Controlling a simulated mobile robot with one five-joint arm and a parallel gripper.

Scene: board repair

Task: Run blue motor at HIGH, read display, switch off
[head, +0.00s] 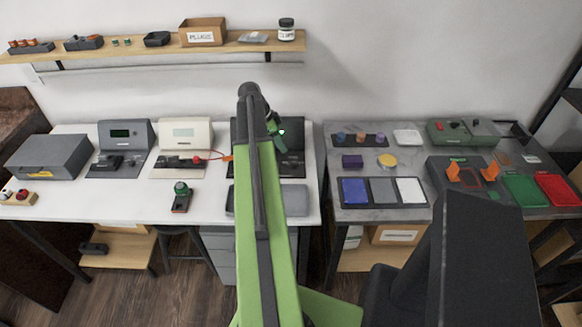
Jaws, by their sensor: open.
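A grey bench unit (140,128) with a dark display (120,133) stands on the white table at the left. A cream unit (199,141) with a pale display (183,132) stands next to it. No digits are readable on either. A dark unit (293,157) with a small green light is partly hidden behind my arm. I cannot make out which part is the blue motor, or any switch setting. My gripper (274,126) is small and partly hidden at the far end of my arm, in front of the dark unit; it is open and no held object shows.
A red lead runs from the cream unit towards the dark one. A green-topped device (181,197) and a grey tray (297,201) are near the front edge. The right table (335,188) holds coloured trays and small parts. A shelf (120,46) hangs above.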

